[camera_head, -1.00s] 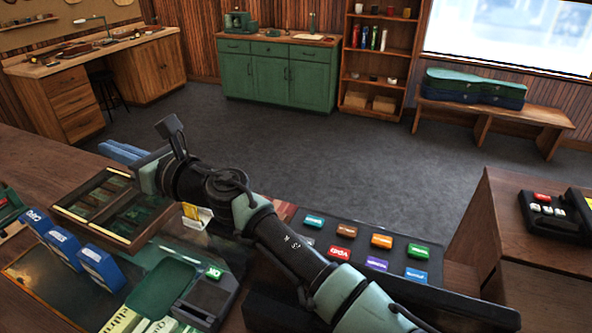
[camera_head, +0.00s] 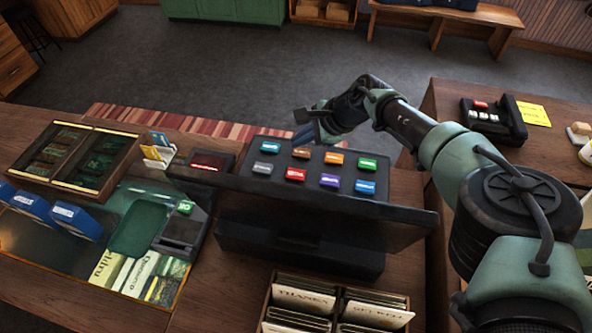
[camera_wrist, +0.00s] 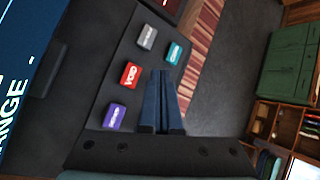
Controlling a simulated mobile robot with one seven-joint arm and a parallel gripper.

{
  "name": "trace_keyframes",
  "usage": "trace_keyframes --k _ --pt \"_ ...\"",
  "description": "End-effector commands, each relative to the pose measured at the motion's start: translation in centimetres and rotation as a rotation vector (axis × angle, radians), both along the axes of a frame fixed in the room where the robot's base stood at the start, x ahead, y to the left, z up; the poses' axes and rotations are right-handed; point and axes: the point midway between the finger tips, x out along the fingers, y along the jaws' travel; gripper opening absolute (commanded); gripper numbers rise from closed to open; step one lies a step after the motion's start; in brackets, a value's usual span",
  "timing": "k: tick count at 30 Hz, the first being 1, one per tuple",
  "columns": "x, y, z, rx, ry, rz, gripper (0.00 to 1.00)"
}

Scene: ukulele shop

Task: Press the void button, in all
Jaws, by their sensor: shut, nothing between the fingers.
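The void button (camera_head: 295,174) is a red key in the near row of a dark key panel (camera_head: 384,212), between a grey key (camera_head: 263,168) and a purple key (camera_head: 329,181). In the wrist view the void button (camera_wrist: 130,75) shows its VOID lettering, left of my fingers. My gripper (camera_head: 302,140) is over the panel's far edge, near the teal key (camera_head: 269,144) and brown key (camera_head: 302,153). In the wrist view my gripper (camera_wrist: 162,73) has its blue fingers shut and empty. They hide part of the panel; contact with it cannot be told.
A card reader (camera_head: 182,231) and green tray (camera_head: 140,228) lie left of the panel. A wooden card box (camera_head: 266,307) stands in front. A telephone-like black device (camera_head: 494,121) is on the right counter.

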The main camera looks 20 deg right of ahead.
Motion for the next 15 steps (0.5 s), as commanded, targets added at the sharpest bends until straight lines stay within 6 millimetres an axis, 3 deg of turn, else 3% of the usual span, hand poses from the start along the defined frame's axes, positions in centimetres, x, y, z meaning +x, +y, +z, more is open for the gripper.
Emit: trace_keyframes --k 8,15 --pt "0.0 0.1 -0.1 0.004 -0.001 -0.001 0.0" --pt "0.0 0.2 -1.6 0.005 0.0 -0.002 0.0"
